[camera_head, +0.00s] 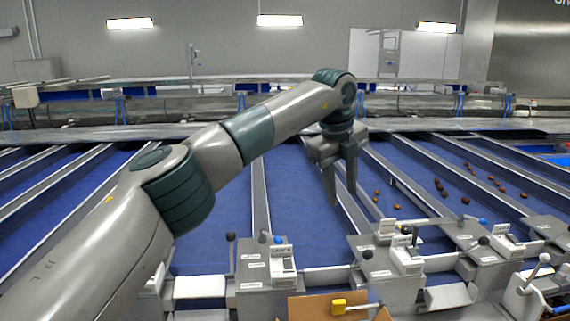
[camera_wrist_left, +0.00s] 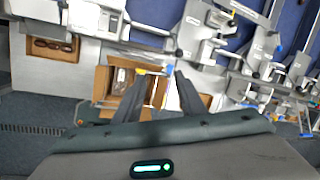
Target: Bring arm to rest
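My left arm (camera_head: 225,145) reaches in from the left of the head view, over the blue lanes. My left gripper (camera_head: 343,190) hangs fingers-down above the lanes, behind the grey machine units. In the left wrist view its two dark fingers (camera_wrist_left: 162,78) stand apart with nothing held between them. A cardboard box (camera_wrist_left: 103,85) shows beyond and beside the fingers there. My right gripper is in neither view.
Blue lanes (camera_head: 300,225) run away between metal dividers. Several brown dates (camera_head: 440,187) lie on the right lanes. Grey units with levers (camera_head: 265,265) line the near edge. A cardboard box (camera_head: 300,306) stands at the bottom. Another box (camera_wrist_left: 54,48) holds dates.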

